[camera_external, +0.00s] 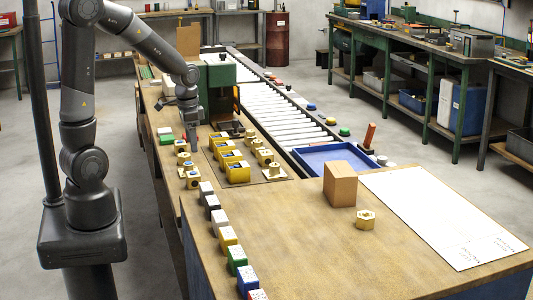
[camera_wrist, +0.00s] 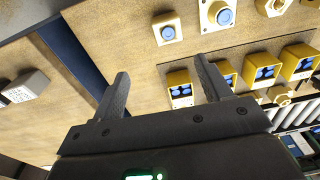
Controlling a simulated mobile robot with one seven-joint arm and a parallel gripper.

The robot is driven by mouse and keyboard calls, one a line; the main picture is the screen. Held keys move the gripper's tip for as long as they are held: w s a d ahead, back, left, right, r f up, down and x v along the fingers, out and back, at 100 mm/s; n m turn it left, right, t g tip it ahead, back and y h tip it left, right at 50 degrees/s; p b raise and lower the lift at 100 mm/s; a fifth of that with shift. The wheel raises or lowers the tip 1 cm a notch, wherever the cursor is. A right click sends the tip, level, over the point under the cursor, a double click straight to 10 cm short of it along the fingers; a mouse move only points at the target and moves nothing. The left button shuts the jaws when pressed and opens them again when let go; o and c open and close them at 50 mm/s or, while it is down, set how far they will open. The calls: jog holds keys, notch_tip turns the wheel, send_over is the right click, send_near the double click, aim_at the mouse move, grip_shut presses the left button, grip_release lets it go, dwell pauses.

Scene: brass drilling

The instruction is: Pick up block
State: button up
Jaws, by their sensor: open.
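My gripper (camera_external: 191,140) hangs over the left side of the wooden bench, pointing down. A row of coloured blocks with white labelled faces (camera_external: 228,238) runs along the bench's left edge. One grey-and-white block (camera_wrist: 25,86) of this kind shows at the left of the wrist view. Which block is meant cannot be told.
Yellow blocks with blue holes (camera_external: 237,172) stand on a board right of my gripper. A brown box (camera_external: 340,184), a brass hex nut (camera_external: 365,219) and a white sheet (camera_external: 443,215) lie on the near bench. A blue tray (camera_external: 312,155) and roller conveyor (camera_external: 285,121) lie behind.

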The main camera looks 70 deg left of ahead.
aim_at(193, 173)
jog(key=shift+g, duration=0.4)
jog(key=a+f, duration=0.2)
jog(key=f, duration=0.1)
jog(key=shift+s+a+f, duration=0.1)
jog(key=shift+a+f, duration=0.1)
jog(key=shift+a, duration=0.15)
notch_tip(193, 173, down, 6)
jog(key=shift+r, duration=0.2)
jog(key=f, duration=0.4)
jog(key=shift+d, duration=0.4)
jog(key=shift+f, duration=0.55)
jog(key=c, duration=1.5)
